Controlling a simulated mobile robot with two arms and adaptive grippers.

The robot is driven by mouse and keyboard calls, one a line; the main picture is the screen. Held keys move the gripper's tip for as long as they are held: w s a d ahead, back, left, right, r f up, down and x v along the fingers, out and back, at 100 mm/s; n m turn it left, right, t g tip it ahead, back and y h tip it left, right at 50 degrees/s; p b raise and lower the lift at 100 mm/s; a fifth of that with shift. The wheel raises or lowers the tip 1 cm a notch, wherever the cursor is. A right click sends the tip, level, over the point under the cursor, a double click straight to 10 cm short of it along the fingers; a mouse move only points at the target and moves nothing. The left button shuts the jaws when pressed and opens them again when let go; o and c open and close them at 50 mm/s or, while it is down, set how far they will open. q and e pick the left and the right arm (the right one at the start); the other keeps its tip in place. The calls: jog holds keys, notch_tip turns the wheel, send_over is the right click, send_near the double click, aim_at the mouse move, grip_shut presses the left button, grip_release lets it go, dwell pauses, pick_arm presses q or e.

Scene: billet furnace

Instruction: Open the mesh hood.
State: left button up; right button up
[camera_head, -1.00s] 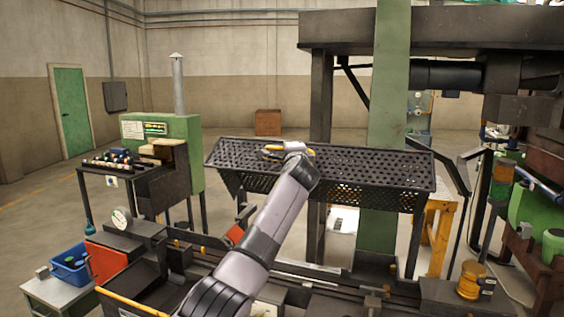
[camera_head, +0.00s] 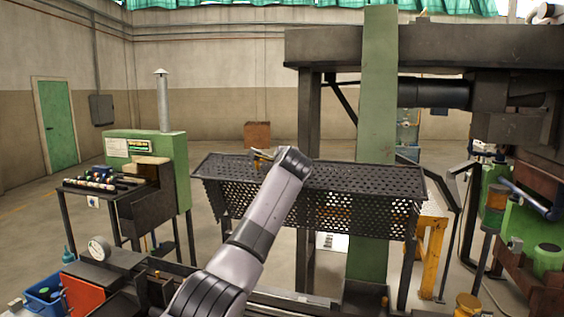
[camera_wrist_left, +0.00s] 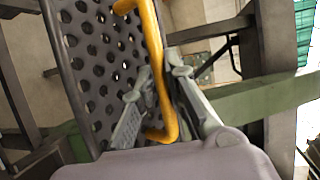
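The mesh hood (camera_head: 350,178) is a dark perforated sheet box in the middle of the head view, with a sloping top and a mesh front. My left arm reaches up to it, and my left gripper (camera_head: 262,157) is at its top left part. In the wrist view the hood's holed sheet (camera_wrist_left: 85,45) fills the left side. The yellow bar handle (camera_wrist_left: 152,50) runs between the two fingers of my left gripper (camera_wrist_left: 160,75), which look closed on it from both sides. In the head view my wrist hides part of the handle. My right gripper is not in view.
A green column (camera_head: 378,110) stands just behind the hood. A dark press frame (camera_head: 430,48) is above and behind it. A green cabinet with a chimney (camera_head: 150,150) stands left. A pressure gauge (camera_head: 98,248) and blue bin (camera_head: 45,293) are at lower left. Green machinery (camera_head: 530,225) is right.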

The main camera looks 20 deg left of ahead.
pick_arm(q)
jog(key=o, duration=0.4)
jog(key=shift+w+f, duration=0.15)
jog(key=shift+f, duration=0.05)
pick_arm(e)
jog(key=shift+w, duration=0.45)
pick_arm(q)
jog(key=shift+r, duration=0.1)
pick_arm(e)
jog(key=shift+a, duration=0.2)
pick_arm(q)
jog(key=v, duration=1.2)
jog(key=shift+r, duration=0.1)
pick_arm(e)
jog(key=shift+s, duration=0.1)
